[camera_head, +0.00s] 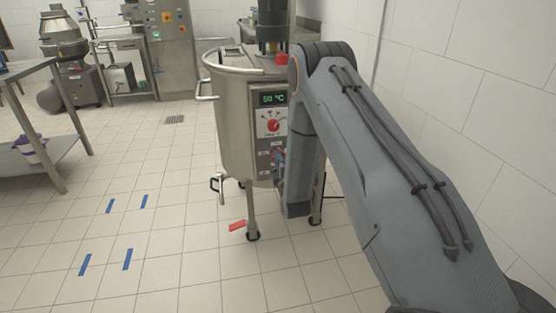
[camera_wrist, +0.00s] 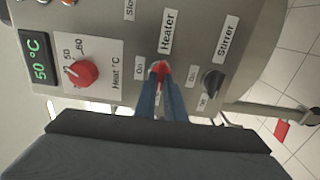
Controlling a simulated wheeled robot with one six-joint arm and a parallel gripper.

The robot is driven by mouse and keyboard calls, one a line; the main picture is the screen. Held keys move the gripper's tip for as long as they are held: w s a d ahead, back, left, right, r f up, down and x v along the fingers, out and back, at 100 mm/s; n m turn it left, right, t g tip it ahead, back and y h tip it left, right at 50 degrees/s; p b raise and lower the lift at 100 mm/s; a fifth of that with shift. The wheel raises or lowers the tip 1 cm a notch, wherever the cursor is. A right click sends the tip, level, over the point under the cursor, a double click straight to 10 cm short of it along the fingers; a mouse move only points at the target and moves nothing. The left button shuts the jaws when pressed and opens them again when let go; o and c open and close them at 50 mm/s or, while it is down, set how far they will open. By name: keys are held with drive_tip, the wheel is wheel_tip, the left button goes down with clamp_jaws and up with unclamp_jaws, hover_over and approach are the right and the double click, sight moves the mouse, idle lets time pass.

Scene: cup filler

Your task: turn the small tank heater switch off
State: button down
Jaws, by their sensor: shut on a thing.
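The small tank (camera_head: 232,125) is a steel vessel on legs with a control panel on its front. The heater switch (camera_wrist: 161,67) is a small red knob beside the "Heater" label in the wrist view. My gripper (camera_wrist: 160,80) has its blue fingers closed around this knob, and my gripper also shows at the panel in the head view (camera_head: 279,158). An "On" label is readable beside the knob. The fingers partly hide the knob, so I cannot tell its exact setting. In the head view the switch is too small and covered to make out.
The black stirrer switch (camera_wrist: 213,82) is close beside the heater switch. The red temperature dial (camera_wrist: 82,73) and the green display (camera_wrist: 40,60), reading 50 °C, are on the same panel. A drain valve (camera_head: 219,187) sticks out below the tank. A tiled wall is close at right; open floor lies left.

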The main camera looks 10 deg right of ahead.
drive_tip(key=c, duration=1.8)
unclamp_jaws()
drive_tip(key=shift+c, duration=0.2)
drive_tip(key=shift+s, duration=0.1)
drive_tip(key=s, duration=0.7)
drive_tip(key=shift+s, duration=0.35)
